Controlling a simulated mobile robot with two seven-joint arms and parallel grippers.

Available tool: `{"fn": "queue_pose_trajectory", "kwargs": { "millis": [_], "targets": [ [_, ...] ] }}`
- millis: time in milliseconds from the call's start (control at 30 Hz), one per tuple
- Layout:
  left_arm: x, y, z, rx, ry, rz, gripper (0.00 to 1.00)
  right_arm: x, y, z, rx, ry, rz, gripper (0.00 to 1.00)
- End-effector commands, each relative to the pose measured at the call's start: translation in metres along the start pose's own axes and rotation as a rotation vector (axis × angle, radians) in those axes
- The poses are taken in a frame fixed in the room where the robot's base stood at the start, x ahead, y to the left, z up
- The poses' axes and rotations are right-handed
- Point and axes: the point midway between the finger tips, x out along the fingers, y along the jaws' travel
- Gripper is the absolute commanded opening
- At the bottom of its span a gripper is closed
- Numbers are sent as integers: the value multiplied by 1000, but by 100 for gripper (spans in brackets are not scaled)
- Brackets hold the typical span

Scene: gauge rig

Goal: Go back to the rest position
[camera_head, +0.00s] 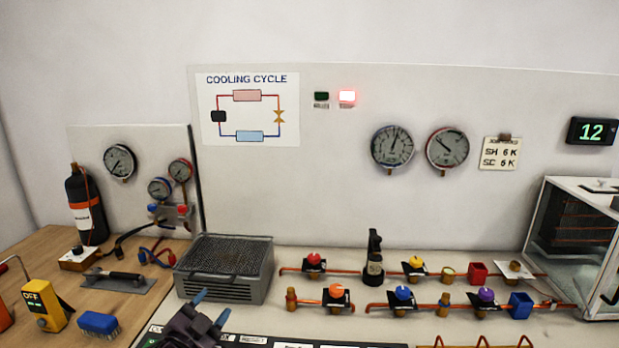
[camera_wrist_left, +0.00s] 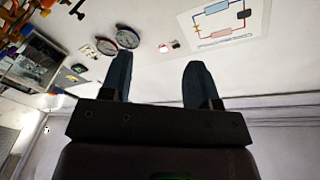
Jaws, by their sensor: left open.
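My left gripper (camera_head: 211,310) comes in at the bottom of the head view, in front of the grey grilled unit (camera_head: 225,270). Its two blue-tipped fingers are apart with nothing between them. In the left wrist view the gripper (camera_wrist_left: 158,82) is also open and empty, its fingers against the pale wall panel with the cooling cycle diagram (camera_wrist_left: 222,20). The view there is turned over. My right gripper is in neither view.
Copper pipes with coloured valve knobs (camera_head: 403,293) run along the bench right of the gripper. A glass-fronted cabinet (camera_head: 575,245) stands at far right. A yellow meter (camera_head: 46,304), a blue brush (camera_head: 98,323) and a black bottle (camera_head: 86,205) are at left.

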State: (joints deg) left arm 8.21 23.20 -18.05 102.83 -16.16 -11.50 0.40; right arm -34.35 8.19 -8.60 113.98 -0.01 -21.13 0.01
Motion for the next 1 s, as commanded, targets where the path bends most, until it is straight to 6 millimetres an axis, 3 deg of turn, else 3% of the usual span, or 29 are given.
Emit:
{"fn": "queue_pose_trajectory", "kwargs": {
  "millis": [100, 333, 600, 700, 833, 1000],
  "targets": [
    [-44, 23, 33, -185, -144, 5, 55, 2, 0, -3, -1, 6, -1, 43],
    [-130, 62, 78, -461, -349, -3, 55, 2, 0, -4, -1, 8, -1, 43],
    [-238, 103, 121, -610, -550, -53, 55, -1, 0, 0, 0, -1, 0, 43],
    [-269, 119, 132, -635, -616, -57, 55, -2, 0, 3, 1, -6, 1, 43],
    [-295, 131, 139, -649, -666, -54, 55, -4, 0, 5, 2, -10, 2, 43],
    [-304, 135, 141, -650, -683, -51, 55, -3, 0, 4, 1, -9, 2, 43]
  ]
}}
